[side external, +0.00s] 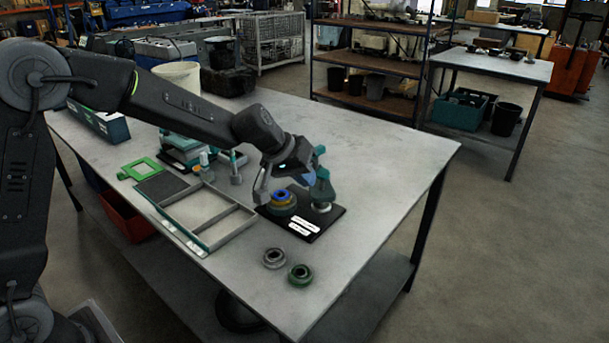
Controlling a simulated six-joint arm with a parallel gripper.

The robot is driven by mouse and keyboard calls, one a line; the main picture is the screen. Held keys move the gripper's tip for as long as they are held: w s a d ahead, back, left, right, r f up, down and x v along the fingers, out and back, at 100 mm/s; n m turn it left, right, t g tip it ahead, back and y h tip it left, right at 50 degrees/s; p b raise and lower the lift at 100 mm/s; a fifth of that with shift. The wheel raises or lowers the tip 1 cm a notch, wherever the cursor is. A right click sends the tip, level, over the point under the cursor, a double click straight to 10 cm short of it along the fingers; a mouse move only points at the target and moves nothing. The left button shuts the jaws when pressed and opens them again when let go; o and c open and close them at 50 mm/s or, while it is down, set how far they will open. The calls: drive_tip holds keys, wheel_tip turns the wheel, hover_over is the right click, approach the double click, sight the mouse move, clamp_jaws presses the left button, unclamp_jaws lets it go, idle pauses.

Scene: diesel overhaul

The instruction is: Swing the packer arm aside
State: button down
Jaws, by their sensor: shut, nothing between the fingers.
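A black base plate (329,221) with white labels lies near the right part of the bench. A teal upright fixture with an arm-like top (322,187), which looks like the packer arm, stands on the plate's right side. On its left side sits a stack of rings (283,204) with a blue ring on top. My gripper (262,194) points down just left of and above the stack, shut and empty. The wrist partly covers the space between stack and fixture, so I cannot tell whether my gripper touches the fixture.
A grey divided tray (207,248) lies left of the plate. A grey ring (274,258) and a green ring (300,275) lie in front. A green frame (140,168) and a teal device (186,146) are farther left. The bench's right side is clear.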

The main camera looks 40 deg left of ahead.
drive_tip(key=shift+w+d+r, duration=0.1)
drive_tip(key=shift+d+r, duration=0.2)
drive_tip(key=shift+r, duration=0.05)
drive_tip(key=s+r, duration=0.7)
drive_tip(key=s, duration=0.2)
drive_tip(key=shift+s+r, duration=0.15)
drive_tip(key=shift+s, duration=0.2)
wheel_tip(320, 180, up, 4)
idle(0.4)
